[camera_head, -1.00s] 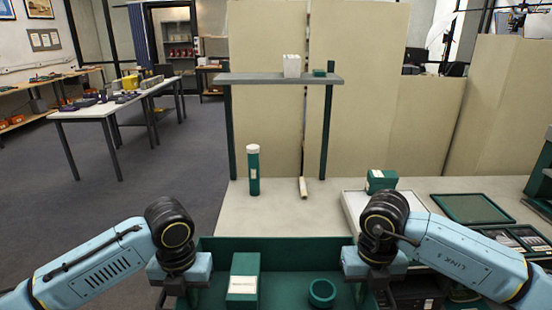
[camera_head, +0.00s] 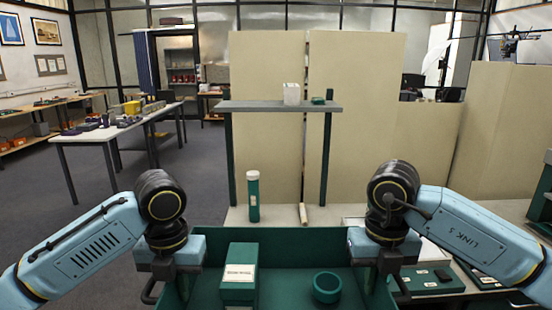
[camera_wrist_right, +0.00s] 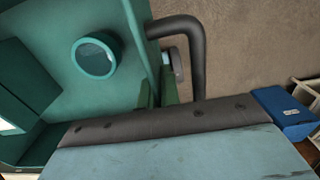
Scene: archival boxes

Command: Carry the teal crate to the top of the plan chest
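The teal crate (camera_head: 215,262) is in front of me at the bottom of the head view, its near side cut off. It holds a teal box with a white label (camera_head: 240,277) and a teal ring-shaped cup (camera_head: 327,288). The cup also shows in the right wrist view (camera_wrist_right: 93,58). My left gripper (camera_head: 178,284) is at the crate's left side, by a dark handle. My right gripper (camera_head: 375,280) is at its right side, by the other handle (camera_wrist_right: 188,32). Both appear shut on the crate; fingertips are largely hidden. I cannot tell which surface is the plan chest.
A pale worktop (camera_head: 285,217) lies beyond the crate, with a teal tube with a white cap (camera_head: 253,197) and a raised grey shelf (camera_head: 270,106). Beige panels stand behind. Teal items lie at right (camera_head: 430,280). Floor is open at left, before a white table (camera_head: 90,135).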

